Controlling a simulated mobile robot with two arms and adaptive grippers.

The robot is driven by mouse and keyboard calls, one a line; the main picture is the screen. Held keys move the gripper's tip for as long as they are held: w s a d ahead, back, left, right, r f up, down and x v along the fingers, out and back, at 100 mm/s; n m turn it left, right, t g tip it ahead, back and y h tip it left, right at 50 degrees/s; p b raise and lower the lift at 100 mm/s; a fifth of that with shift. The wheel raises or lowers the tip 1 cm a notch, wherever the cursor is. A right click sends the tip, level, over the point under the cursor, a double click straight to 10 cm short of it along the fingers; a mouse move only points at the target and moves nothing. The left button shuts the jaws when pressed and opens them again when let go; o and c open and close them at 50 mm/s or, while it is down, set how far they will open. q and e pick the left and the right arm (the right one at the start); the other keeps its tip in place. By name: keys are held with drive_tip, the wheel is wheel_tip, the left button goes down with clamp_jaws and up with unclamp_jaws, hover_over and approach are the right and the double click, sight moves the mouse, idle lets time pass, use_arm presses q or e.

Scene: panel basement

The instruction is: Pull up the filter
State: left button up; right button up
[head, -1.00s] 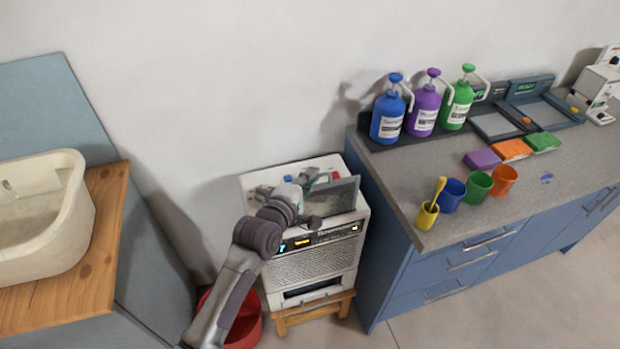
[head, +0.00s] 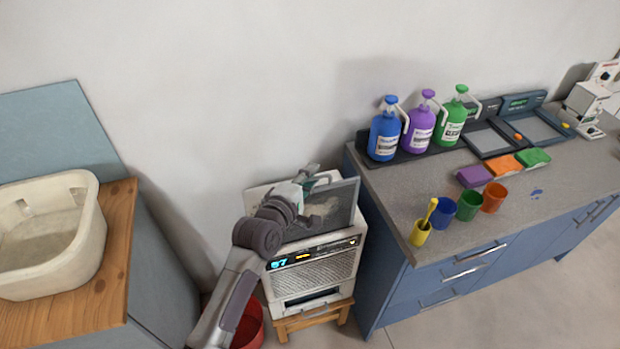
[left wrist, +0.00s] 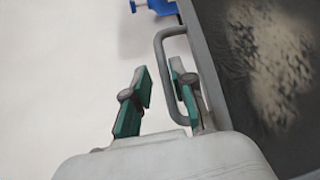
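The filter (head: 338,203) is a dark-framed panel with a pale dusty patch, standing up out of the top of the white appliance (head: 312,272). In the left wrist view the filter (left wrist: 275,75) fills the right side, with its grey loop handle (left wrist: 163,75) on the near edge. My left gripper (head: 312,186) is at the filter's left edge. In the left wrist view its teal-padded fingers (left wrist: 164,90) are apart on either side of the handle bar, one inside the loop. Gaps show beside the bar. My right gripper is not in view.
The appliance sits on a small wooden stool (head: 312,320), with a red bucket (head: 250,330) beside it. A blue cabinet with a grey counter (head: 400,185) stands close on the right, holding bottles and cups. A wooden counter with a basin (head: 45,235) is at left.

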use_arm(q)
drive_tip(key=shift+s+a+f, duration=0.1)
drive_tip(key=shift+s, duration=0.1)
drive_tip(key=v, duration=1.1)
drive_tip(key=shift+s, duration=0.3)
drive_tip(key=shift+a, duration=0.1)
drive_tip(key=s+a+f+m+g+y+b, duration=0.1)
drive_tip(key=s+a+f+m+g+y, duration=0.15)
drive_tip(key=f, duration=0.95)
drive_tip(key=s+a+f+m+g+y+b, duration=0.15)
drive_tip(key=s+f, duration=0.25)
drive_tip(key=f, duration=0.9)
drive_tip(key=s+a+f+m+g+y, duration=0.1)
drive_tip(key=s+a+f+m+g, duration=0.15)
drive_tip(key=f, duration=0.95)
drive_tip(key=s+a+f+m+g+y+b, duration=0.1)
drive_tip(key=s+a+f+m+g, duration=0.1)
drive_tip(key=s+f, duration=0.5)
drive_tip(key=s+a+f+m+g, duration=0.2)
drive_tip(key=s+a+f+m, duration=0.2)
drive_tip(key=s+f, duration=0.4)
drive_tip(key=s+a+f+m+g+y+b, duration=0.1)
drive_tip(key=s+a+f+m+g, duration=0.2)
drive_tip(key=s+f, duration=0.5)
drive_tip(key=s+a+m, duration=0.1)
drive_tip(key=s+a, duration=0.1)
drive_tip(key=s, duration=0.8)
drive_tip(key=shift+s+y+b, duration=0.3)
drive_tip(key=shift+s+b, duration=0.05)
drive_tip(key=shift+s, duration=0.05)
